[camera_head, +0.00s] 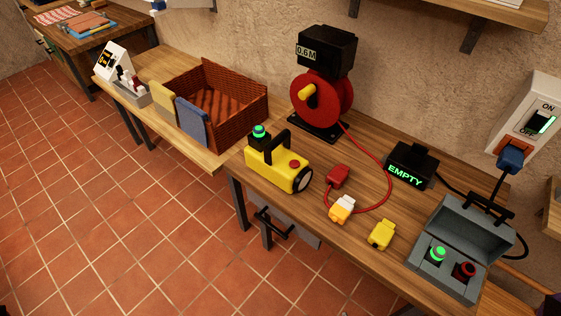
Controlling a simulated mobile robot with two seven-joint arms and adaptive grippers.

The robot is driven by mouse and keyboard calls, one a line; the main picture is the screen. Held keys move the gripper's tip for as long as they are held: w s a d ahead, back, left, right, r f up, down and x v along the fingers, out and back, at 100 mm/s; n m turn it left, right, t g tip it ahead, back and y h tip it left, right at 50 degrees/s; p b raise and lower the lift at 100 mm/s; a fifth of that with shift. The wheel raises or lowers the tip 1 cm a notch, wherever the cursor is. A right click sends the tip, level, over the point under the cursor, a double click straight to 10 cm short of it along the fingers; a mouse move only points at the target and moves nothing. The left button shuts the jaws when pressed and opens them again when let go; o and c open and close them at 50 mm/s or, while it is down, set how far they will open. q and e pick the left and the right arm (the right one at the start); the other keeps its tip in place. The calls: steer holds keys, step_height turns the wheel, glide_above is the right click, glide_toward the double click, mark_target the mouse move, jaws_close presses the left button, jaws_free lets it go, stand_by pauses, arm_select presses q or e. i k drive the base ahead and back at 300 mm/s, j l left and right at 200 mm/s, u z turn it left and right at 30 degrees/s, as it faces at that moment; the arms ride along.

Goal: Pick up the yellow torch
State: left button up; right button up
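The yellow torch (275,171) stands on the wooden workbench, near its left end and close to the front edge.
Right of the torch lie a red plug on a cable (338,176), a white-and-orange connector (341,209) and a yellow block (381,235). Behind stands a red reel (330,101). A brown basket (248,104) stands left. A grey open box (427,249) stands right.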

mark_target(268, 157)
steer(key=i+j+z, duration=0.25)
steer(key=z, duration=0.15)
steer(key=i+j+z, duration=0.25)
steer(key=z, duration=0.15)
steer(key=j, duration=0.1)
